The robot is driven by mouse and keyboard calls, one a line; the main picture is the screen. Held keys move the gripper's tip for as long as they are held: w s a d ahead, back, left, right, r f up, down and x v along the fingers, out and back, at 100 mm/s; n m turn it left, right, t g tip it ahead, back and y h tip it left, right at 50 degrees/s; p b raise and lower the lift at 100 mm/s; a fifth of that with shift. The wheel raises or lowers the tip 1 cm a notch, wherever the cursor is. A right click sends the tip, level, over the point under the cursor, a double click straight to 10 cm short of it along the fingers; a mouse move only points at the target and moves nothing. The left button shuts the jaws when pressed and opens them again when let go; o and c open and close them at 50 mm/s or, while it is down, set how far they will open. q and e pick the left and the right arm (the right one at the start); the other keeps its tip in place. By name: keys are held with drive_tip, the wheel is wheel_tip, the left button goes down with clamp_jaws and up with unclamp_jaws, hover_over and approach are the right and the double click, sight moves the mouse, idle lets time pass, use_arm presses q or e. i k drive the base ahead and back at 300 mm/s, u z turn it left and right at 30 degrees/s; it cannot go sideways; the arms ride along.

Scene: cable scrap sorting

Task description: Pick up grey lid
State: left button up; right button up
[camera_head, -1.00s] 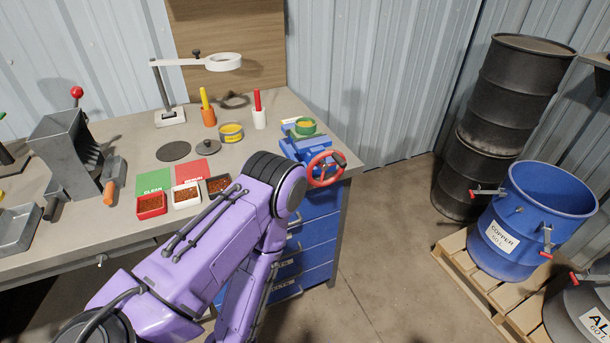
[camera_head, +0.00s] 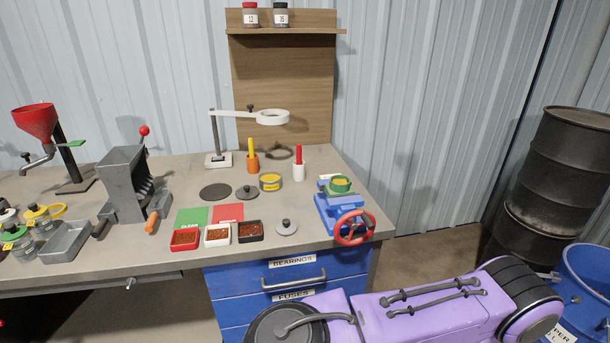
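Two grey lids with small knobs show on the workbench. One grey lid (camera_head: 286,227) lies near the front edge, right of the black tray. The other grey lid (camera_head: 247,193) lies farther back, between a flat dark disc (camera_head: 215,191) and a yellow-labelled tin (camera_head: 270,182). A purple arm of mine crosses the lower right, in front of the bench, and touches neither lid in view. Neither of my grippers is in view, so their state is hidden.
Red, white and black trays (camera_head: 250,232) with scrap stand left of the front lid. Blue drawers (camera_head: 225,286) are below the bench edge.

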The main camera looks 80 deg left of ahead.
sight(286, 227)
drive_tip(key=i, duration=1)
drive_tip(key=u, duration=3.15)
drive_tip(key=i, duration=0.4)
drive_tip(key=u, duration=0.05)
